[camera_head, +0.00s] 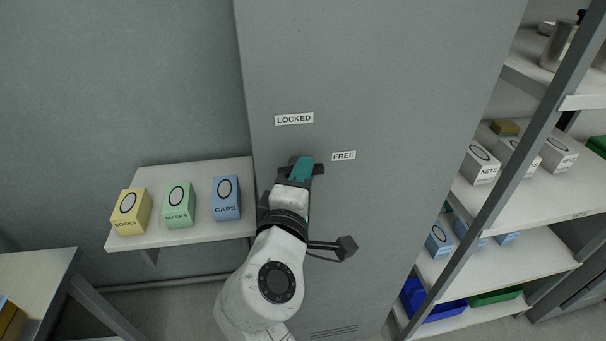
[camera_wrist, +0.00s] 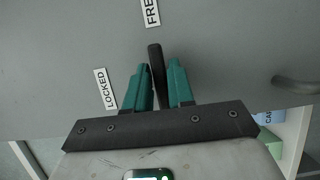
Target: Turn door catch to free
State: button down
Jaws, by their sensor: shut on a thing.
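The door catch (camera_wrist: 156,66) is a dark bar on a grey cabinet door (camera_head: 375,75). In the wrist view it stands between the teal fingers of my gripper (camera_wrist: 161,85), and the gripper is shut on it. Its rounded end sticks out past the fingertips and points toward the FREE label (camera_wrist: 151,12). The LOCKED label (camera_wrist: 105,88) is off to the left there. In the head view my gripper (camera_head: 302,168) is at the door, below the LOCKED label (camera_head: 293,119) and left of the FREE label (camera_head: 343,156). It mostly hides the catch there.
A grey handle (camera_wrist: 296,85) sits on the door, right of my gripper in the wrist view. A wall shelf (camera_head: 170,236) left of the cabinet holds socks, masks and caps boxes. An open rack (camera_head: 535,190) with boxes and bins stands on the right.

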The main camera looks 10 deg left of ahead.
jog(key=shift+d+f, duration=0.1)
jog(key=c, duration=1)
grip_release()
jog(key=shift+s, duration=0.1)
jog(key=s, duration=0.3)
jog(key=s+a+b, duration=0.1)
jog(key=s, duration=0.6)
jog(key=shift+s+a+b, duration=0.15)
jog(key=shift+s+b, duration=0.1)
jog(key=shift+b, duration=0.05)
